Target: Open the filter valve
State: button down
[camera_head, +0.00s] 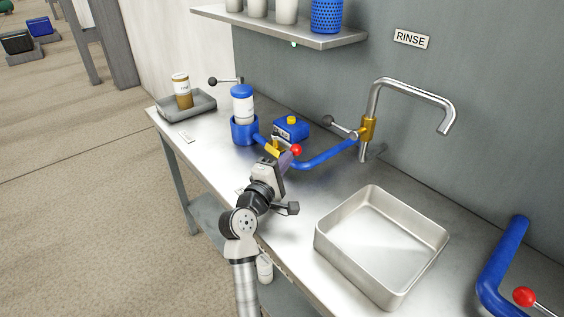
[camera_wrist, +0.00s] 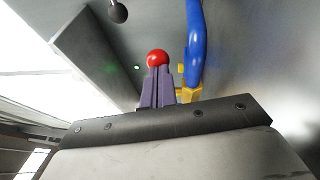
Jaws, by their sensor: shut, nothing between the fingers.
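A red ball knob (camera_head: 296,150) sits by a yellow valve body (camera_head: 273,149) on the blue pipe (camera_head: 325,157), which runs from the filter side to the tap. A white filter canister with a blue cap (camera_head: 243,105) stands in a blue holder at its left. My gripper (camera_head: 287,158) is at the knob, with its purple fingers together. In the wrist view the red knob (camera_wrist: 157,59) shows just beyond the fingertips (camera_wrist: 158,70); whether they touch it I cannot tell. The yellow valve (camera_wrist: 188,94) and blue pipe (camera_wrist: 196,45) are to their right. The lever's stem is hidden.
A steel basin (camera_head: 330,225) stands on the counter at right. The tap (camera_head: 412,90), a small blue box (camera_head: 291,128) and a grey tray with a brown jar (camera_head: 205,106) are nearby. Another red knob (camera_head: 524,297) is at far right. A shelf (camera_head: 280,32) hangs above.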

jog(key=shift+d, duration=0.1)
dwell(0.3)
jog(key=b+v, duration=0.3)
jog(key=v, duration=1.1)
jog(key=shift+d+b, duration=0.1)
jog(key=shift+b, duration=0.2)
